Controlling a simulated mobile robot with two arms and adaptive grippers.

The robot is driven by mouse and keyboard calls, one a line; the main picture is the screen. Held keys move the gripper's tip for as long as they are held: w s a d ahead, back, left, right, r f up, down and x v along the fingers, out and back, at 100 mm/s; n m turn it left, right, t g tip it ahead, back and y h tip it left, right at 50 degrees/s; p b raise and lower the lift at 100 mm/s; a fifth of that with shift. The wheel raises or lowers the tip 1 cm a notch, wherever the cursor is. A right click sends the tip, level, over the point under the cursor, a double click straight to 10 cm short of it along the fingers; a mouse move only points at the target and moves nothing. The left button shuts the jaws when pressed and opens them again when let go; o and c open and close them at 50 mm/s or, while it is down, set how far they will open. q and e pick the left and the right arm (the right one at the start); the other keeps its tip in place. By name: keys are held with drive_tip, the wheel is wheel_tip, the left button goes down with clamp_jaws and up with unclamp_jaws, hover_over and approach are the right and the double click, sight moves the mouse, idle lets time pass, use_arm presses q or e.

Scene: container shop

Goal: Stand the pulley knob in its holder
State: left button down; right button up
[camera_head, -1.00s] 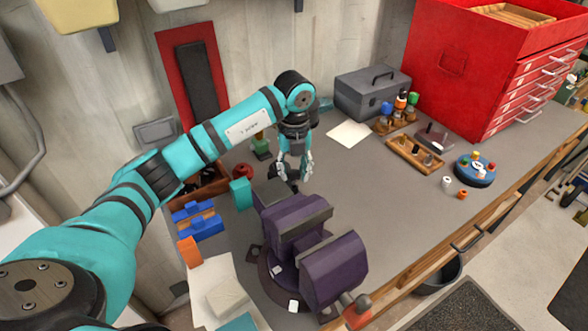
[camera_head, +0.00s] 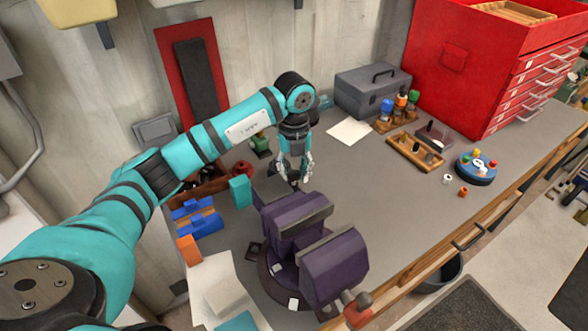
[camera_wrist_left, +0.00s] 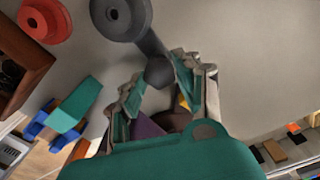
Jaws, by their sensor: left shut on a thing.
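A dark grey piece with a holed, pulley-like disc (camera_wrist_left: 121,12) and a short neck ending in a rounded knob shows in the left wrist view; I take it for the pulley knob. My left gripper (camera_wrist_left: 160,75) is shut on its rounded end. In the head view my left gripper (camera_head: 293,178) points down, low over the bench behind the purple vise, and the piece is hard to make out there. A wooden holder (camera_head: 415,152) with small pieces lies at the right; I cannot tell whether it is the knob's holder. My right gripper is not in view.
The purple vise (camera_head: 335,265) stands close in front of the gripper. A red ring-like piece (camera_wrist_left: 44,20) and blue blocks (camera_head: 197,222) lie to the left. A round blue tray (camera_head: 476,178) and red cabinet (camera_head: 440,75) are at the right. The mid-bench is clear.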

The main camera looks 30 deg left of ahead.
use_arm(q)
drive_tip(key=shift+f, duration=0.4)
drive_tip(key=c, duration=0.8)
unclamp_jaws()
drive_tip(key=shift+c, duration=0.2)
drive_tip(key=shift+r, duration=0.15)
drive_tip(key=shift+r+p, duration=2.15)
drive_tip(key=shift+r, duration=1.3)
drive_tip(key=shift+f, duration=0.1)
